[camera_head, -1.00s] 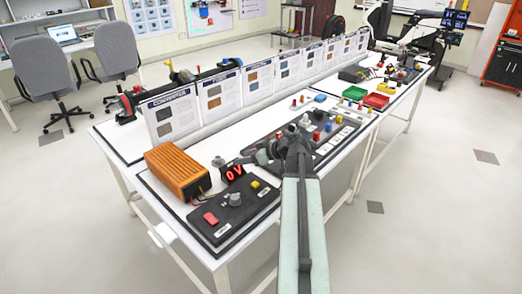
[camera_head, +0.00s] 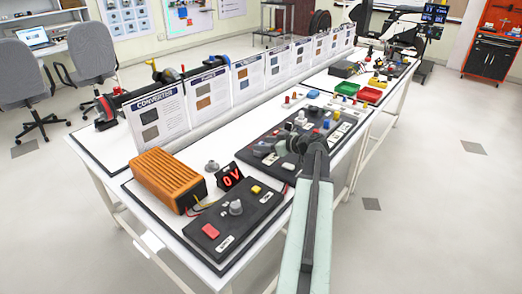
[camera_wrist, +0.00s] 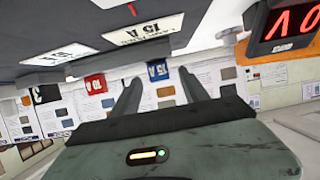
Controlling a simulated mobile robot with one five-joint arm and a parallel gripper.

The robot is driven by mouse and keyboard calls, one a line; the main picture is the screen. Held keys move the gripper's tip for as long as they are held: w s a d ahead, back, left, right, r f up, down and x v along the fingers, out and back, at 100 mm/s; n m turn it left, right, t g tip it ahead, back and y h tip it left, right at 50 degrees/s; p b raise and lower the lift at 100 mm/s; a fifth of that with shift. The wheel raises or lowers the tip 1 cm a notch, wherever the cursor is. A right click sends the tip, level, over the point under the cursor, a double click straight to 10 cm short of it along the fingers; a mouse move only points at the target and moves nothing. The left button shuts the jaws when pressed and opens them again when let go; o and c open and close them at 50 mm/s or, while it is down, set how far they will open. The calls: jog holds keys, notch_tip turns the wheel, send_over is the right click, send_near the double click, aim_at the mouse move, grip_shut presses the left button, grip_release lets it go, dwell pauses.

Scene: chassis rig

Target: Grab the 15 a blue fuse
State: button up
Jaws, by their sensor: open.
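The blue 15 A fuse (camera_wrist: 158,70) shows in the wrist view, between and beyond my two fingers, just below the dark fuse panel (camera_wrist: 60,28) with its white 15 A label. The fingers do not appear to touch it. A red 10 A fuse (camera_wrist: 96,84) and a black fuse (camera_wrist: 45,94) are to its left. My gripper (camera_wrist: 160,92) is open with nothing between the fingertips. In the head view my gripper (camera_head: 268,154) is over the near left part of the fuse panel (camera_head: 345,122), and my arm hides some of it.
An orange converter box (camera_head: 168,180) and a black control box (camera_head: 233,218) with a red 0 V display (camera_head: 231,178) stand left of my gripper. A row of white info boards (camera_head: 205,95) runs behind. Green (camera_head: 347,88) and red (camera_head: 370,94) trays are further right.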

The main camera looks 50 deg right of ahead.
aim_at(261, 143)
jog(key=b+x, duration=0.2)
jog(key=x, duration=0.3)
jog(key=shift+f, duration=0.1)
jog(key=shift+c, duration=0.3)
grip_shut()
jog(key=shift+r, duration=0.25)
